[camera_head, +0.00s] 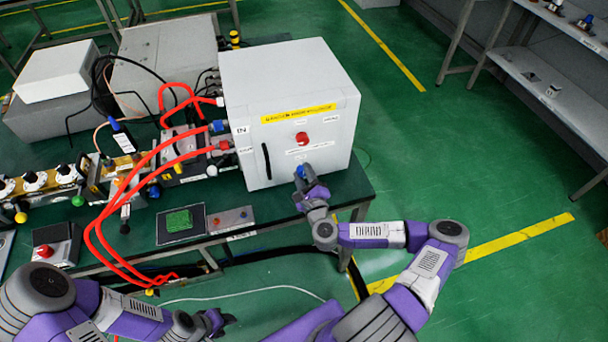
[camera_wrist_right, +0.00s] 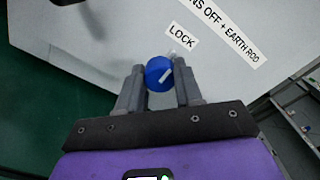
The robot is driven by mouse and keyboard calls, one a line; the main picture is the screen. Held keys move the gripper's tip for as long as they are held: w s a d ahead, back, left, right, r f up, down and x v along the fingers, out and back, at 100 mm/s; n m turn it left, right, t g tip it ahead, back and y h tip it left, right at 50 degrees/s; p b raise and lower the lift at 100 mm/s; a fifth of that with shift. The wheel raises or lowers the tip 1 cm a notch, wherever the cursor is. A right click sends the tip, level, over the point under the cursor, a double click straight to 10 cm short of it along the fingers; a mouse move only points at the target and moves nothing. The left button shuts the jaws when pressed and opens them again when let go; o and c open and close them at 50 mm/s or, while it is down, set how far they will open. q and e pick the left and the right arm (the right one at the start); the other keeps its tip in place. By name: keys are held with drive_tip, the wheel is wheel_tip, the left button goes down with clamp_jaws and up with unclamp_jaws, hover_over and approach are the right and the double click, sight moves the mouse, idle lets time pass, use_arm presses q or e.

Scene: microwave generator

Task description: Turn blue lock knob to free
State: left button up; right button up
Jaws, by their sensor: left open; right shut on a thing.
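The blue lock knob (camera_wrist_right: 159,74) sits on the front face of the white cabinet (camera_head: 290,85), below a label reading LOCK (camera_wrist_right: 182,37). My right gripper (camera_wrist_right: 160,88) is shut on the knob, one finger on each side. In the head view the right gripper (camera_head: 303,177) reaches the lower front of the cabinet, and a bit of blue shows at its tips. My left gripper (camera_head: 217,318) is open and empty, low at the bottom of the head view, away from the cabinet.
A red knob (camera_head: 301,138) sits above the lock on the cabinet front, with a dark handle (camera_head: 266,160) to its left. Red hoses (camera_head: 150,160) run at the cabinet's left.

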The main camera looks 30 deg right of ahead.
drive_tip(key=shift+n, duration=0.4)
drive_tip(key=shift+r+n+p, duration=0.1)
drive_tip(key=shift+n+p, duration=0.6)
drive_tip(key=shift+n, duration=0.3)
drive_tip(key=n+p, duration=0.1)
drive_tip(key=n, duration=0.1)
drive_tip(key=shift+n, duration=0.3)
drive_tip(key=n+p, duration=0.1)
drive_tip(key=n, duration=0.2)
drive_tip(key=shift+n, duration=0.3)
drive_tip(key=n, duration=0.2)
drive_tip(key=shift+n+p, duration=0.3)
drive_tip(key=shift+n, duration=0.1)
drive_tip(key=n, duration=0.2)
drive_tip(key=shift+n, duration=2.1)
drive_tip(key=shift+f, duration=0.2)
